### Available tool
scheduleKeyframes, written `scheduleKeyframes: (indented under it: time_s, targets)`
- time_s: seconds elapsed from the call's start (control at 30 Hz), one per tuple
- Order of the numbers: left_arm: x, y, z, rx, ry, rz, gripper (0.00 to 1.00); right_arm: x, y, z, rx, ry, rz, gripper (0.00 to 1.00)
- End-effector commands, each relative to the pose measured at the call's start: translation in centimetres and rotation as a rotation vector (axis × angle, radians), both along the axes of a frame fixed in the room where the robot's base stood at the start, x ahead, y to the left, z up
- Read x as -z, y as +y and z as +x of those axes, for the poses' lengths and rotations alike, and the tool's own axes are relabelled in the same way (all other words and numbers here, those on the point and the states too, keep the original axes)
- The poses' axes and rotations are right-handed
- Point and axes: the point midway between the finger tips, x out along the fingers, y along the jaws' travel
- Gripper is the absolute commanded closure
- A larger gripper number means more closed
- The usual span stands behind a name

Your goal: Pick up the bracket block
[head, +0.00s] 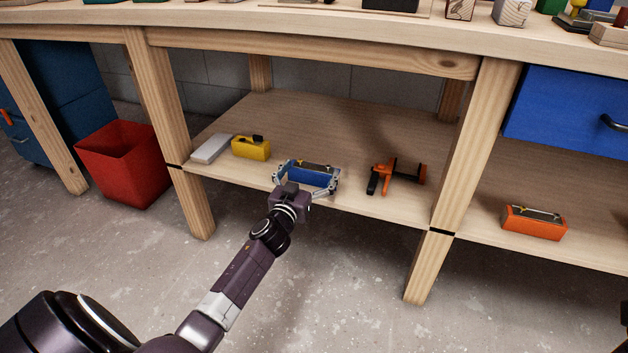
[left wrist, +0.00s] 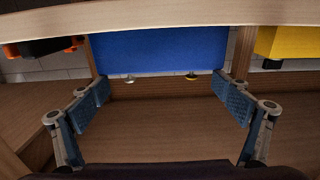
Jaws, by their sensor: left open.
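A blue block (head: 308,177), with small metal and yellow parts on its top, stands near the front edge of the lower shelf. I take it to be the bracket block, but the small parts are hard to make out. My left gripper (head: 307,181) is open in front of it, with one finger towards each end. In the left wrist view the blue block (left wrist: 160,50) appears upside down between the spread fingers of my left gripper (left wrist: 162,88). I cannot tell whether the fingers touch it.
On the shelf (head: 330,120), a yellow block (head: 251,149) and a pale flat box (head: 211,148) are to the left. An orange and black clamp (head: 395,176) is to the right. An orange block (head: 535,224) lies beyond the post (head: 470,150). The bench top (head: 330,35) overhangs the shelf.

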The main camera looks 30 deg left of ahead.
Motion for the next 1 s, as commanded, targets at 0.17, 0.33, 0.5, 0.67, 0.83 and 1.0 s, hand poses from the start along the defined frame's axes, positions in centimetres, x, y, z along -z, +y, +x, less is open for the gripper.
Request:
scheduleKeyframes:
  time_s: [0.17,0.33,0.5,0.67,0.83,1.0]
  targets:
    - [0.03,0.2,0.54,-0.001,0.002,0.001,0.07,-0.18,0.02,-0.06,0.0,-0.009,-0.001,0.6]
    - [0.01,0.18,0.51,-0.001,0.002,0.001,0.1,-0.19,0.03,-0.05,0.0,-0.008,-0.001,0.6]
    - [0.02,0.17,0.5,-0.001,0.002,0.001,0.29,-0.19,0.04,-0.05,0.0,-0.008,-0.001,0.6]
    - [0.02,0.17,0.49,-0.001,0.002,0.001,0.47,-0.19,0.05,-0.06,0.0,-0.008,-0.001,0.6]
    - [-0.1,0.16,0.52,-0.001,0.0,0.001,0.59,-0.19,0.05,-0.06,0.0,-0.008,-0.001,0.6]
    - [-0.12,0.16,0.52,-0.001,0.0,0.001,0.59,-0.21,0.05,-0.06,-0.001,-0.008,-0.001,0.6]
